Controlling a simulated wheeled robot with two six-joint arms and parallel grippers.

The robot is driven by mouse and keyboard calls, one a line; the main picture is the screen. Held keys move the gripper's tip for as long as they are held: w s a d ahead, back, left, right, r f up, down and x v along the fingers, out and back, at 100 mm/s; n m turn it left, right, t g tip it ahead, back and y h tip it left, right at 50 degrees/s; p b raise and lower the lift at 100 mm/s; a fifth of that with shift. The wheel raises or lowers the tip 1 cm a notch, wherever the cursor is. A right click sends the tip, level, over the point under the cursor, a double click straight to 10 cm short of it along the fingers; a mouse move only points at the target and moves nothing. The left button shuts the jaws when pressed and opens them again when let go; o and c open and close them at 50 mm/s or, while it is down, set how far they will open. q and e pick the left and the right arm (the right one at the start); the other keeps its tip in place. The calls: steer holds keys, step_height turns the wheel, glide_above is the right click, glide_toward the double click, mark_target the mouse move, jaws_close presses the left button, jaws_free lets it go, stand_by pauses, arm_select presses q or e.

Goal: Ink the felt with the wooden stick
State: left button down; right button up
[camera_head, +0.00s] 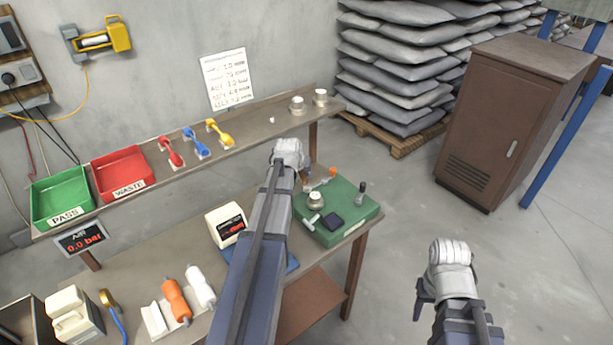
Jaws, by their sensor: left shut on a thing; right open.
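My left gripper (304,176) is above the back left part of the green box (355,228), partly hidden by its own wrist. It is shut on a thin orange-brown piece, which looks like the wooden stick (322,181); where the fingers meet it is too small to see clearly. A dark square pad (333,220), which looks like the felt, lies on top of the green box, in front of and apart from the gripper. My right gripper (446,280) is open and empty over the floor, right of the bench.
On the green box are a metal spool (316,200), a white T-shaped piece (312,222) and a dark-handled tool (361,190). A shelf (250,131) behind holds red and green bins, coloured handles and two spools. A brown cabinet (500,120) stands right.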

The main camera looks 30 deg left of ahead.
arm_select(q)
steer(key=shift+w+a, duration=0.1)
steer(key=shift+a, duration=0.15)
step_height(320, 180, up, 6)
steer(key=p, duration=0.6)
step_height(320, 180, up, 2)
steer(key=shift+r+p, duration=0.1)
steer(key=shift+p, duration=1.1)
steer(key=shift+r+p, duration=0.4)
steer(key=shift+r, duration=0.05)
steer(key=shift+w, duration=0.1)
steer(key=shift+a, duration=0.1)
